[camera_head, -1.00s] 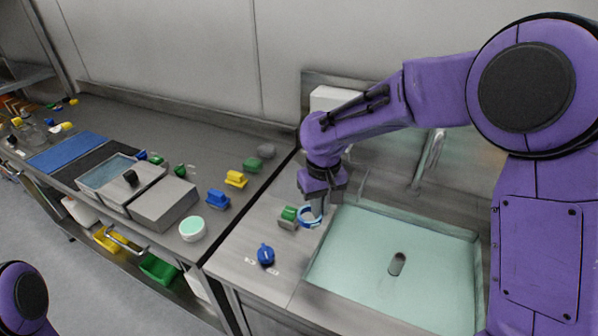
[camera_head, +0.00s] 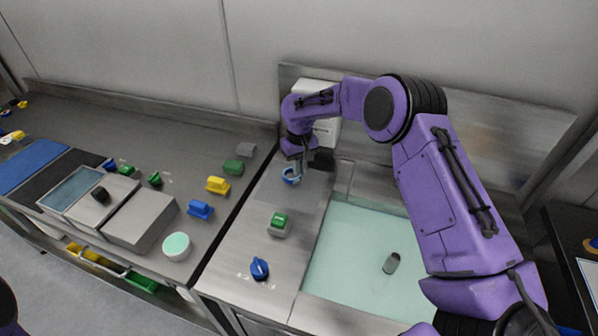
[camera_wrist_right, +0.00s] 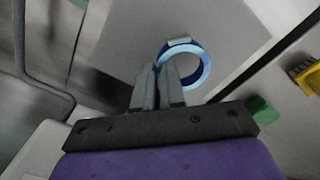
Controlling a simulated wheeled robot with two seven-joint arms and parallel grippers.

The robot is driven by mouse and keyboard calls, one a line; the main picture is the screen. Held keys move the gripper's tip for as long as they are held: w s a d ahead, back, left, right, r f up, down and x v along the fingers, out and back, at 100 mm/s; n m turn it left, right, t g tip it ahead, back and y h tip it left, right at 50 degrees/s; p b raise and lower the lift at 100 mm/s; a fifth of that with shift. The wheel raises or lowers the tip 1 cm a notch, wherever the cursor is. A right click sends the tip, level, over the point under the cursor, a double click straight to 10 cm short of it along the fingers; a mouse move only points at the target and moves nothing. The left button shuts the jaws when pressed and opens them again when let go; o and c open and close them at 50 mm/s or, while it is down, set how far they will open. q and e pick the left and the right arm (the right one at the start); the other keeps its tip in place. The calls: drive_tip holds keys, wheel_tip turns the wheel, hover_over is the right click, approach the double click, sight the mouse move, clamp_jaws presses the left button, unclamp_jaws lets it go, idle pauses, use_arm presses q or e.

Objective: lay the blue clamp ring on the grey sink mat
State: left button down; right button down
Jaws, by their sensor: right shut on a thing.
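My right gripper (camera_head: 297,168) is shut on the blue clamp ring (camera_head: 291,182) and holds it over the grey sink mat (camera_head: 311,201), behind the sink's left side. In the right wrist view the ring (camera_wrist_right: 207,68) sticks out to the right of the closed fingers (camera_wrist_right: 158,82), with its light grey clasp at the top. The grey mat (camera_wrist_right: 120,42) lies behind it there. The gap between ring and mat is hard to judge. My left gripper is out of view.
The sink basin (camera_head: 345,270) lies right of the mat. A green-topped block (camera_head: 278,224) and a blue knob (camera_head: 260,268) are in front of it. A white box (camera_head: 326,130) stands behind. Blue, yellow and green pieces are on the left counter.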

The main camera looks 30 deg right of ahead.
sight(301, 175)
drive_tip(key=f, duration=0.2)
drive_tip(key=shift+s+f+p, duration=0.3)
drive_tip(key=shift+s, duration=0.05)
drive_tip(key=shift+w+f, duration=0.25)
drive_tip(key=shift+f, duration=0.05)
drive_tip(key=c, duration=1.2)
unclamp_jaws()
drive_tip(key=shift+s, duration=0.1)
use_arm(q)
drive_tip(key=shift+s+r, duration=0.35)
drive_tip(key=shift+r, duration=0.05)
use_arm(e)
drive_tip(key=shift+r, duration=0.1)
